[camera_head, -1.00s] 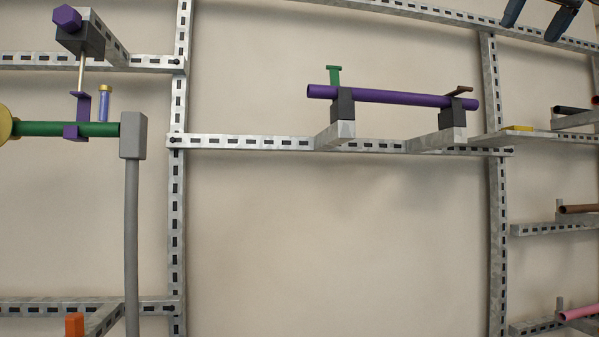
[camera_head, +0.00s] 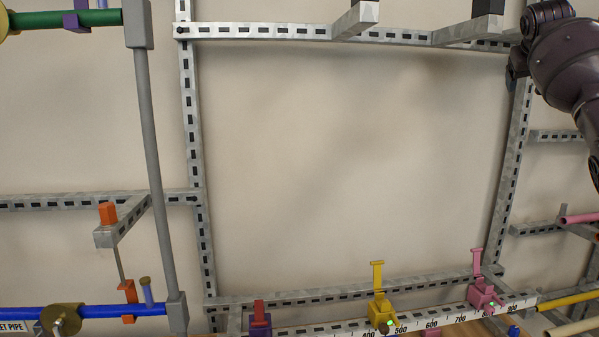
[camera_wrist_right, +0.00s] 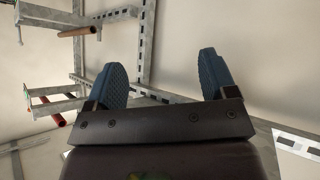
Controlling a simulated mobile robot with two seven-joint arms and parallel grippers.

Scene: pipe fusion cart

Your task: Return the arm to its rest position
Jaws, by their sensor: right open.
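My right arm (camera_head: 565,60) comes in at the upper right of the head view, its dark links in front of the frame's right post. The fingertips of my right gripper do not show clearly there. In the right wrist view my right gripper (camera_wrist_right: 165,78) is open, with its two blue fingers wide apart and nothing between them. Behind the fingers are pale wall and metal rails. My left gripper is not in view.
A slotted metal frame (camera_head: 196,150) stands before a beige wall. Along the bottom are a yellow clamp (camera_head: 381,306), a pink clamp (camera_head: 482,294) and a numbered scale (camera_head: 445,320). A blue pipe (camera_head: 115,311) is at lower left. The middle is clear.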

